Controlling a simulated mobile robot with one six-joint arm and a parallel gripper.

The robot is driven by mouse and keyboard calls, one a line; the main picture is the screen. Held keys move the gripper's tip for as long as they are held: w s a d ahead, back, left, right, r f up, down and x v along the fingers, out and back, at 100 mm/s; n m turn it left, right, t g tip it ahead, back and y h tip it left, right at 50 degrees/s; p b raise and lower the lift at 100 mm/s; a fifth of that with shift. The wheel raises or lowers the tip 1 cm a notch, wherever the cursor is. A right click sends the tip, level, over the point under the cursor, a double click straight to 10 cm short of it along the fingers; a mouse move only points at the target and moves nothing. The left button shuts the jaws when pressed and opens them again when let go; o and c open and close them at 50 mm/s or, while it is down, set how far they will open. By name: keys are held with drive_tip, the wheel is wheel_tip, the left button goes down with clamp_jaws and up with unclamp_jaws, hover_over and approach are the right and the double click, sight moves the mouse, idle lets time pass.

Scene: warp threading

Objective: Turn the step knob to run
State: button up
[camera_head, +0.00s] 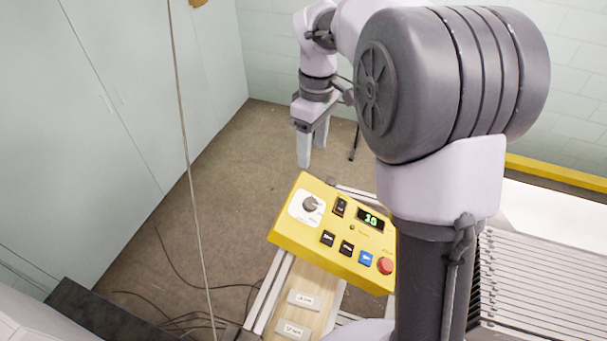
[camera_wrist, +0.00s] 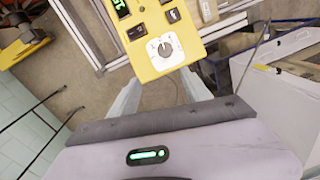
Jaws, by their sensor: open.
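The step knob (camera_head: 310,204) is a round grey dial on a white plate at the far left corner of the yellow control panel (camera_head: 283,231). The wrist view also shows the knob (camera_wrist: 164,49) near the panel's lower edge; its markings are too small to read. My gripper (camera_head: 312,155) is open and empty, pointing down, above and beyond the knob, apart from the panel. In the wrist view, my gripper's fingers (camera_wrist: 160,90) reach toward the panel, one on each side of the knob's line.
The panel also has a lit green display (camera_head: 370,218), several dark buttons, a blue button (camera_head: 366,258) and a red round button (camera_head: 385,266). Two labelled blocks lie on the wooden strip (camera_head: 310,285) below. Cables cross the floor at left.

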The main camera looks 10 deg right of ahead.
hover_over(310, 201)
drive_tip(key=s, duration=0.2)
wheel_tip(310, 201, down, 4)
drive_tip(key=w+f, duration=0.1)
drive_tip(key=f, duration=0.1)
drive_tip(key=w+f, duration=0.1)
drive_tip(key=f, duration=0.2)
drive_tip(key=w+f, duration=0.1)
drive_tip(key=f, duration=0.2)
drive_tip(key=shift+d, duration=0.15)
drive_tip(key=shift+s+f, duration=1.1)
drive_tip(key=shift+w+f, duration=0.4)
drive_tip(key=shift+w, duration=0.25)
drive_tip(key=shift+s+r, duration=0.15)
drive_tip(key=shift+s, duration=0.2)
drive_tip(key=c, duration=0.5)
clamp_jaws()
